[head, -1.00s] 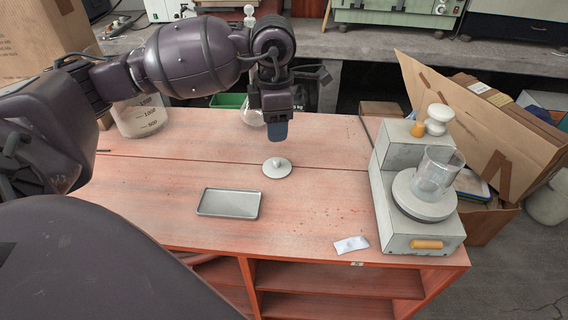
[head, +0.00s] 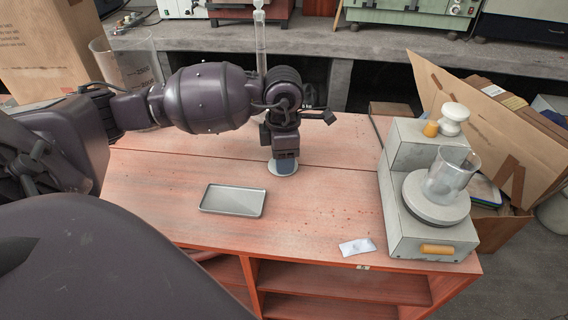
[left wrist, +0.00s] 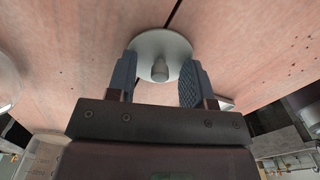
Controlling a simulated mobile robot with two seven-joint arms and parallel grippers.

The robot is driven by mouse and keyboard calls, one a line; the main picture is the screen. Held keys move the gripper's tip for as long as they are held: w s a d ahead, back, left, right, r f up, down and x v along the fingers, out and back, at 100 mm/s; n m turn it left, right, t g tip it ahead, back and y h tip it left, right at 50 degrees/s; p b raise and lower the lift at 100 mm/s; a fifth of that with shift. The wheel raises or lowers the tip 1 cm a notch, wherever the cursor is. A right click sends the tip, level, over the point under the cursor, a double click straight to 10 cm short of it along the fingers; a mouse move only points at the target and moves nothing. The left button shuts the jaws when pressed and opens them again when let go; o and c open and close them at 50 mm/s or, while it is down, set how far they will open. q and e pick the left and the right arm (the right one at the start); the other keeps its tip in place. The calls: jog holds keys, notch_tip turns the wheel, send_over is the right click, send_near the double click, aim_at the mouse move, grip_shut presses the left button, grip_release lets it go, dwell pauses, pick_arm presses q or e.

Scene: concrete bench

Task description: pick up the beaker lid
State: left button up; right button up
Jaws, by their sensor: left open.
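The beaker lid (head: 283,169) is a pale grey disc lying flat on the red-brown wooden bench, mostly hidden behind my left gripper in the head view. In the left wrist view the lid (left wrist: 160,48) shows its round plate and small central knob. My left gripper (head: 285,163) points down above the lid. In the left wrist view its open fingers (left wrist: 156,84) stand on either side of the knob, with a gap on both sides. A clear glass beaker (head: 449,176) stands on the round plate of a grey device at the right. My right gripper is not in view.
A shallow grey tray (head: 233,200) lies in front of the lid. The grey device (head: 432,232) stands at the bench's right end, with a white packet (head: 357,247) near the front edge. A large beaker (head: 127,72) stands behind my left arm.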

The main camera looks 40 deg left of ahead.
pick_arm(q)
jog(key=shift+r, duration=0.1)
grip_shut()
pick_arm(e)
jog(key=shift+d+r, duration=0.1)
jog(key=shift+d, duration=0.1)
pick_arm(q)
jog(key=shift+r, duration=0.45)
notch_tip(320, 180, up, 22)
jog(key=p, duration=0.3)
jog(key=shift+p, duration=0.4)
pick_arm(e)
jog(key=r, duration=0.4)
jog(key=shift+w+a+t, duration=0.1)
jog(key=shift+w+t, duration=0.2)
